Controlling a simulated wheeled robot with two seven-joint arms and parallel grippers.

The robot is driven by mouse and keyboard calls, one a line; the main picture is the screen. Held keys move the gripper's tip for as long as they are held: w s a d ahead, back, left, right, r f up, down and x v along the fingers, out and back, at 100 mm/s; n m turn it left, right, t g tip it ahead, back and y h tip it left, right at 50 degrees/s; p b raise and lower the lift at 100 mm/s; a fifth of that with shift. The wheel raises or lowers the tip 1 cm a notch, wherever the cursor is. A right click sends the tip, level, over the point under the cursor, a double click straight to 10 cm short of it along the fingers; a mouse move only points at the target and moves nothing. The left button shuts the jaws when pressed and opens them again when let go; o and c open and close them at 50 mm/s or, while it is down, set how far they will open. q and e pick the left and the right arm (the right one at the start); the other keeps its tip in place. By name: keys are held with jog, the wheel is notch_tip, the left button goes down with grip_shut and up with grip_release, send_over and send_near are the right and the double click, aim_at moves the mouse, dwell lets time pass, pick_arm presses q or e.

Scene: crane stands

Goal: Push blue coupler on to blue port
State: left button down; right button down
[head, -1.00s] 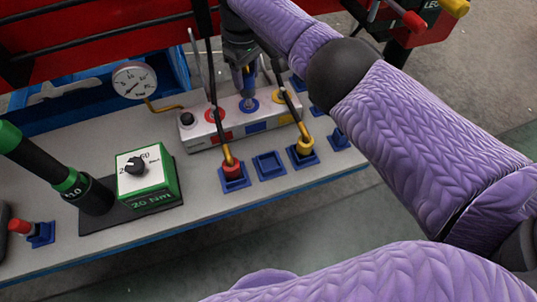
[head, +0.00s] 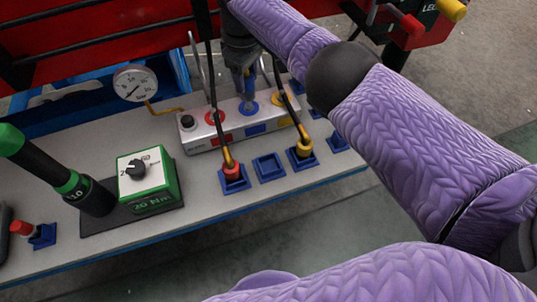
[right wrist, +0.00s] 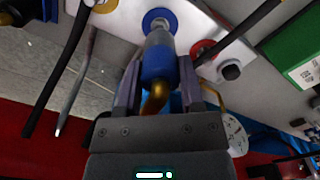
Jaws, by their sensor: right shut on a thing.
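My right gripper (head: 243,77) points down over the grey port block (head: 198,137) and is shut on the blue coupler (right wrist: 158,68). The coupler's blue sleeve is between the fingers, with a brass-coloured elbow on its hose side. The blue port (right wrist: 160,20) is a blue ring on the block; it also shows in the head view (head: 248,108). The coupler's grey front end overlaps the ring's middle in the right wrist view. I cannot tell how deep it sits. My left gripper is not in view.
A red coupler (head: 233,171) and a yellow coupler (head: 303,148) stand in blue holders, with black hoses rising past the block. An empty blue holder (head: 268,167) lies between them. A gauge (head: 135,83) and a green torque box (head: 147,178) stand left.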

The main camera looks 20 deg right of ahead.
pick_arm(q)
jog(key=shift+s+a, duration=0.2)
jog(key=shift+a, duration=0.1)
pick_arm(e)
jog(key=shift+f, duration=0.25)
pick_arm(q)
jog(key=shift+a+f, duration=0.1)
pick_arm(e)
jog(key=shift+f, duration=0.1)
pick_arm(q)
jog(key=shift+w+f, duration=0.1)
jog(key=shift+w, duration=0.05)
pick_arm(e)
jog(key=shift+f, duration=0.2)
jog(key=shift+f+b, duration=0.25)
jog(key=shift+b, duration=0.1)
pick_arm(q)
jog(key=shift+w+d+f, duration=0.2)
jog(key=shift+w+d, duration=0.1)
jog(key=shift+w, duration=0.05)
pick_arm(e)
jog(key=shift+f, duration=0.2)
jog(key=shift+f, duration=0.1)
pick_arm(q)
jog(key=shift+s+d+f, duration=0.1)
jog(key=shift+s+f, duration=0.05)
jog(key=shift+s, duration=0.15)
pick_arm(e)
jog(key=shift+f, duration=0.3)
